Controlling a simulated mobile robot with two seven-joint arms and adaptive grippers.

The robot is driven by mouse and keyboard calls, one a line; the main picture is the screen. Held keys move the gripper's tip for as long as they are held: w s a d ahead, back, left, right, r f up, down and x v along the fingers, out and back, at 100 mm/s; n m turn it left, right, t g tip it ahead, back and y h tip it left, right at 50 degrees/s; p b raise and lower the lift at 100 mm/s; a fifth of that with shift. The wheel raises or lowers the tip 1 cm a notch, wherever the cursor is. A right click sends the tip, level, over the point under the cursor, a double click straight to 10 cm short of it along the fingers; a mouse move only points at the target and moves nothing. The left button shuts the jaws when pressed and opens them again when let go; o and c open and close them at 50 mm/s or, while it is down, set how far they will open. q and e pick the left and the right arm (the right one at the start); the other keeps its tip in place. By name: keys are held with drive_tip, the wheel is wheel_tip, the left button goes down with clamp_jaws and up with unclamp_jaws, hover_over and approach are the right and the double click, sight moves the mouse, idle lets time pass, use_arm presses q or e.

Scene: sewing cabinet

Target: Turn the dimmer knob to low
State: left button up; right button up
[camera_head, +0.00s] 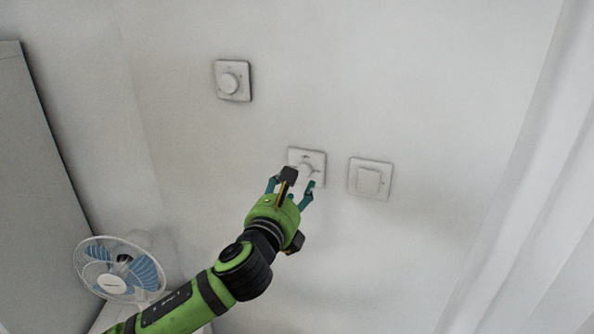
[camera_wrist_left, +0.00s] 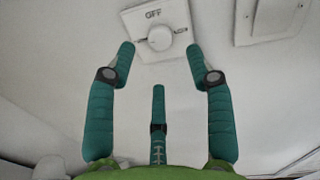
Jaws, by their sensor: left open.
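A round white knob sits on a square white wall plate (camera_head: 316,158), the middle one of three on the wall. In the left wrist view the knob (camera_wrist_left: 160,38) is just beyond the fingertips, with dark lettering that looks like OFF on the plate above it and a short pointer on its right side. My left gripper (camera_head: 291,184) is open, with teal fingers pointing at this plate. In the left wrist view its two outer fingertips stand left and right of the knob's lower edge, apart from it. In the head view the gripper partly hides the knob.
Another round knob (camera_head: 229,82) is on a plate at the upper left. A square rocker switch (camera_head: 368,181) is on the wall close to the right. A fan (camera_head: 121,268) stands at the lower left, and a pale curtain (camera_head: 535,200) hangs at the right.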

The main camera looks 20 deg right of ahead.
sight(303, 172)
use_arm(q)
drive_tip(key=x, duration=0.3)
drive_tip(key=shift+w+d+p, duration=0.15)
drive_tip(key=shift+d+p, duration=0.05)
drive_tip(key=shift+p, duration=0.2)
drive_tip(key=shift+x, duration=1.15)
drive_tip(key=shift+w, duration=0.1)
drive_tip(key=c, duration=1.1)
clamp_jaws()
use_arm(e)
drive_tip(key=shift+s+a+r, duration=0.2)
drive_tip(key=shift+s+r, duration=0.1)
drive_tip(key=shift+r, duration=0.35)
